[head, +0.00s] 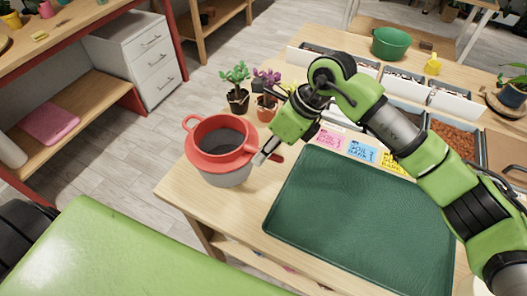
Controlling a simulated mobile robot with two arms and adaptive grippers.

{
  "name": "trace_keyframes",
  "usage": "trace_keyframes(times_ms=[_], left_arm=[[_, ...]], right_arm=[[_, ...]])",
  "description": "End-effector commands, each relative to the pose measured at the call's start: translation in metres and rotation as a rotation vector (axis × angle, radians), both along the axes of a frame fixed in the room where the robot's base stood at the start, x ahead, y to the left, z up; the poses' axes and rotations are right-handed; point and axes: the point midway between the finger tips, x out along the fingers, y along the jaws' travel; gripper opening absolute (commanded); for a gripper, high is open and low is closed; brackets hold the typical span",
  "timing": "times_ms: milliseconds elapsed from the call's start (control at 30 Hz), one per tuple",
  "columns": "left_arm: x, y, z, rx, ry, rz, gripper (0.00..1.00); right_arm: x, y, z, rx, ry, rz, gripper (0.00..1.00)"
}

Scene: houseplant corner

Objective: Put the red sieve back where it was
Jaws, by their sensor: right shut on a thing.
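The red sieve (207,163) is in the head view, left of the green mat, at the table's left corner. It sits over the mouth of a grey pot (228,180), with a loop handle at its upper left and a short handle at its right. My right gripper (264,155) reaches in from the right and is shut on the sieve at its right side, by the short handle. The gripper hides part of that handle. I cannot tell whether the sieve rests on the pot or is just above it. My left gripper is not in view.
The green mat (340,222) is bare. Small potted plants (236,98) stand behind the pot. Colored soil-bank cards (361,152) lie before the bins. A green bowl (390,43) and a yellow watering can (433,65) stand at the back. A white drawer unit (130,65) is at left.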

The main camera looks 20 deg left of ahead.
Motion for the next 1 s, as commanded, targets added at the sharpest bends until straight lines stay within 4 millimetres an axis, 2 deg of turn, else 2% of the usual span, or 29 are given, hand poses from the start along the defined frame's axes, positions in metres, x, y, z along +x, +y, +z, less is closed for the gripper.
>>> trace_keyframes(times_ms=[300, 333, 400, 767, 933, 967, 1000], left_arm=[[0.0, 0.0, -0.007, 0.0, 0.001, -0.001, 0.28], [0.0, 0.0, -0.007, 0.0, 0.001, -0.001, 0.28], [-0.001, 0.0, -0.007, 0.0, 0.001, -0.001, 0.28], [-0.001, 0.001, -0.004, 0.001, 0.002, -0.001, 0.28], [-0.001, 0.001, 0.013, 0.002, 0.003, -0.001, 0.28], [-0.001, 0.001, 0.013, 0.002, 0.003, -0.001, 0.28], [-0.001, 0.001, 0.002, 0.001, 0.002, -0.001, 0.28]], right_arm=[[0.0, 0.0, -0.005, 0.002, -0.001, 0.0, 0.0], [0.0, 0.0, -0.005, 0.0, 0.0, 0.0, 0.17], [0.0, 0.0, -0.005, 0.0, 0.0, 0.0, 0.28], [0.0, 0.0, -0.003, 0.0, 0.001, 0.0, 0.28], [-0.001, 0.0, 0.012, 0.001, 0.002, 0.0, 0.28], [0.0, -0.001, 0.014, 0.001, 0.001, -0.001, 0.28], [0.004, -0.006, 0.017, 0.001, -0.005, -0.002, 0.28]])
